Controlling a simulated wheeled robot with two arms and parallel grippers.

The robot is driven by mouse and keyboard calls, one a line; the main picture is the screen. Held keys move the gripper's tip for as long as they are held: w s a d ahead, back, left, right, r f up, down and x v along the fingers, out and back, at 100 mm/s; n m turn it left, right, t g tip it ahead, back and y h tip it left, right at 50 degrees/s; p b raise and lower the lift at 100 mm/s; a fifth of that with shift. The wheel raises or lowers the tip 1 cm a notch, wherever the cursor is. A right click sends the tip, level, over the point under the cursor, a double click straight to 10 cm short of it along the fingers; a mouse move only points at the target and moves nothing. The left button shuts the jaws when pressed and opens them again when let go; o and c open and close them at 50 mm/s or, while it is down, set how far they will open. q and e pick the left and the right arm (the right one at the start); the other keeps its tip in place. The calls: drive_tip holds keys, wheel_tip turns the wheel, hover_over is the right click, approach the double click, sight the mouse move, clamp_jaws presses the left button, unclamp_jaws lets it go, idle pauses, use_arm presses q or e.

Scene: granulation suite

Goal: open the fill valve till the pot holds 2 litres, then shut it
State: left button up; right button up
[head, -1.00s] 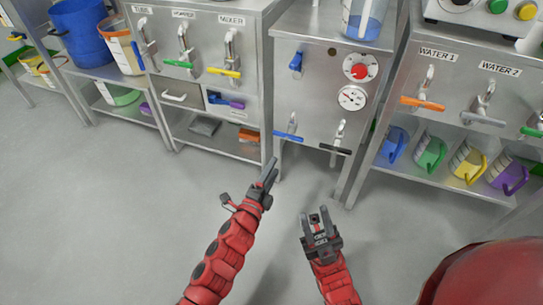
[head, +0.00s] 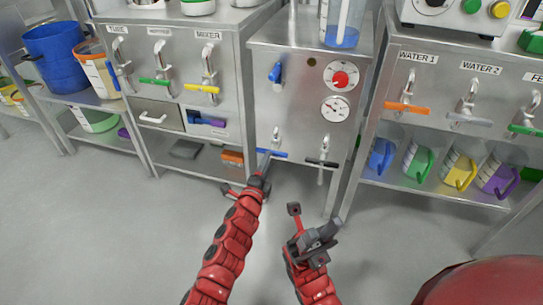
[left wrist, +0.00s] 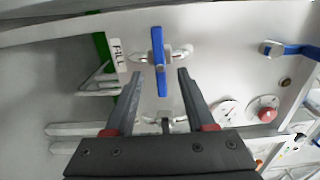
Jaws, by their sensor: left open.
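The fill valve's blue lever (head: 271,153) is on the lower left front of the middle steel cabinet (head: 300,110). In the left wrist view the blue lever (left wrist: 158,62) stands beside a FILL label (left wrist: 115,55). My left gripper (head: 264,160) is close in front of it. There its fingers (left wrist: 157,85) are open, with the lever's near end between their tips, not visibly touched. My right gripper (head: 328,232) is lower right, away from the cabinet; its jaw opening is unclear. I cannot make out which vessel is the pot.
A black lever (head: 322,163) sits right of the blue one. Above are another blue handle (head: 275,72), a red knob (head: 340,79) and a dial (head: 335,109). A clear vessel (head: 344,20), blue at its bottom, stands on top. Coloured jugs (head: 420,162) fill the right shelf. The floor is clear.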

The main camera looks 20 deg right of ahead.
sight(273, 150)
use_arm(q)
drive_tip(key=shift+b+x, duration=0.9)
drive_tip(key=shift+x, duration=1.95)
use_arm(e)
drive_tip(key=s+d+r+n+t+h, duration=0.2)
drive_tip(key=s+n+t+h, duration=0.1)
drive_tip(key=n+h, duration=0.3)
drive_tip(key=s+d+r+n+t+h, duration=0.2)
drive_tip(key=n+h, duration=0.4)
drive_tip(key=h, duration=0.4)
drive_tip(key=shift+s+d+r+t+h, duration=0.45)
drive_tip(key=shift+s+t, duration=0.25)
drive_tip(key=shift+s, duration=0.65)
use_arm(q)
drive_tip(key=shift+c, duration=0.2)
clamp_jaws()
